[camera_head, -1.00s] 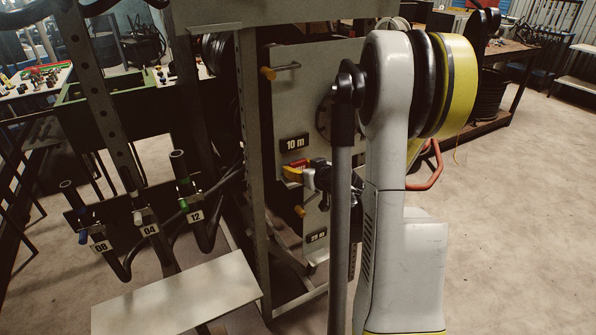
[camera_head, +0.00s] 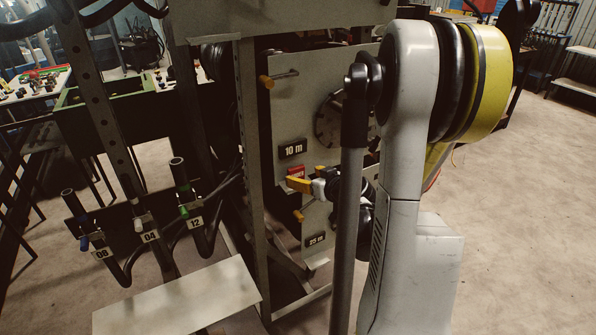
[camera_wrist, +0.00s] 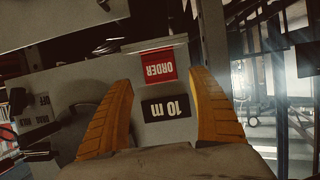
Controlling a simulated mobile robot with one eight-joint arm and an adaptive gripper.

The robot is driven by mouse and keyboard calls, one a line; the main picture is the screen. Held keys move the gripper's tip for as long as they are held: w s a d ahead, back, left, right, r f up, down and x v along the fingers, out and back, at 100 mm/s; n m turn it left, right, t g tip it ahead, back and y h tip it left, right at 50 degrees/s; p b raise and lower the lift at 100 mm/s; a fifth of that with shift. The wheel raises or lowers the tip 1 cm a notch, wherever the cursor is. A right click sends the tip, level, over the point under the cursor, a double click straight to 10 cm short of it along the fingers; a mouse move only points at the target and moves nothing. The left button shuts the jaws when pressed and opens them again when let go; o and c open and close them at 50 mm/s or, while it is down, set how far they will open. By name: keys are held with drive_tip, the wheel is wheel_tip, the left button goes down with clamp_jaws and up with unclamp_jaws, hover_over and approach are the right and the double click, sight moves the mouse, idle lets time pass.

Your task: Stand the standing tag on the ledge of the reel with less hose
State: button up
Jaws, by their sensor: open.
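The red standing tag (camera_head: 296,172), marked ORDER, stands below the 10 m label (camera_head: 292,149) on the upper reel's grey panel. In the wrist view the tag (camera_wrist: 160,68) appears upside down, set against a pale ledge (camera_wrist: 155,45), with the 10 m label (camera_wrist: 167,107) beside it. My gripper (camera_wrist: 162,82) is open, its yellow fingers apart on either side of the tag and label, with clear gaps. In the head view my gripper (camera_head: 298,186) is just below the tag. A lower panel carries a 25 m label (camera_head: 315,239). The hose on both reels is hidden.
A steel post (camera_head: 248,160) stands close left of the panels.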

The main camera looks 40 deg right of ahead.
drive_tip(key=p+v, duration=0.1)
drive_tip(key=v, duration=0.5)
drive_tip(key=w+a+r+n+g+y, duration=0.1)
drive_tip(key=a+r+n+g+y, duration=0.2)
drive_tip(key=a, duration=1.8)
drive_tip(key=s+a+r+g, duration=0.2)
drive_tip(key=s+a+g, duration=0.1)
drive_tip(key=s+a, duration=0.7)
drive_tip(key=shift+s+a+r, duration=0.25)
drive_tip(key=shift+a+r, duration=0.15)
drive_tip(key=shift+a, duration=0.05)
